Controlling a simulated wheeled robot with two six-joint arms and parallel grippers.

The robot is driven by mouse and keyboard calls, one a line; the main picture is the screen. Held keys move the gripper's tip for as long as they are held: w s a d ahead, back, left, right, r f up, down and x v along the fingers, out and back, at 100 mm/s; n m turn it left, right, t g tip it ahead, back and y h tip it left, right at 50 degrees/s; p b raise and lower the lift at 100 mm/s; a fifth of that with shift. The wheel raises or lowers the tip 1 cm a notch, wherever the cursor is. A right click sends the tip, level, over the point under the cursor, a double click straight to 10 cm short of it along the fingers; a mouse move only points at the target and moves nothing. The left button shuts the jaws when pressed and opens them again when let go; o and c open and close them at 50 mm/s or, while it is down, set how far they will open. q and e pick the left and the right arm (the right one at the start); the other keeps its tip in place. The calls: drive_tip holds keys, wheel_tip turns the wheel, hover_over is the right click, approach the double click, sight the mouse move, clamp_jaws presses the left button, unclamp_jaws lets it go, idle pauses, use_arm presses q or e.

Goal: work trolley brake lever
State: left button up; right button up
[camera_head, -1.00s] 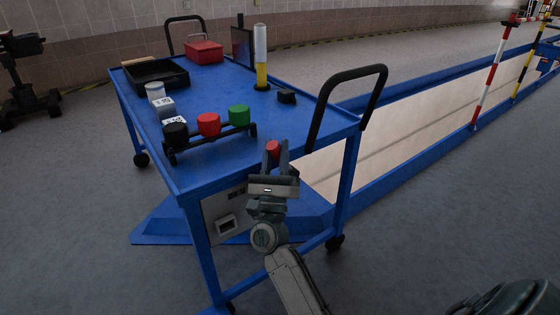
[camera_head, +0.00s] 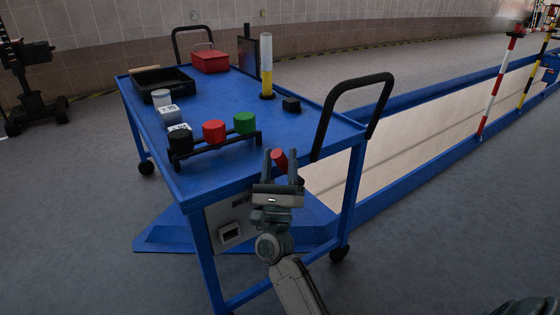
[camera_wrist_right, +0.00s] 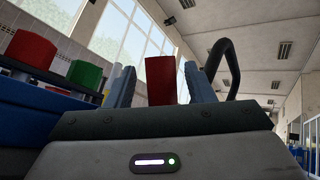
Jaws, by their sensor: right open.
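The blue work trolley (camera_head: 225,150) stands in front of me. A red lever knob (camera_head: 278,158), apparently the brake lever's grip, shows at its near right corner, tilted in the picture. My right gripper (camera_head: 280,155) is open, with one finger on each side of the red knob. In the right wrist view the red knob (camera_wrist_right: 160,80) stands between the two fingers (camera_wrist_right: 160,88), with visible gaps on both sides. The lever's lower part is hidden behind my gripper. My left gripper is out of view.
The trolley's black push handle (camera_head: 325,110) rises right of my gripper. Black, red and green knobs (camera_head: 214,132) sit on a rack on the top. A yellow-based clear cylinder (camera_head: 266,70), a black tray (camera_head: 162,82) and a red box (camera_head: 210,61) stand farther back.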

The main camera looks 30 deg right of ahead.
drive_tip(key=v, duration=1)
drive_tip(key=shift+s+a+f, duration=0.25)
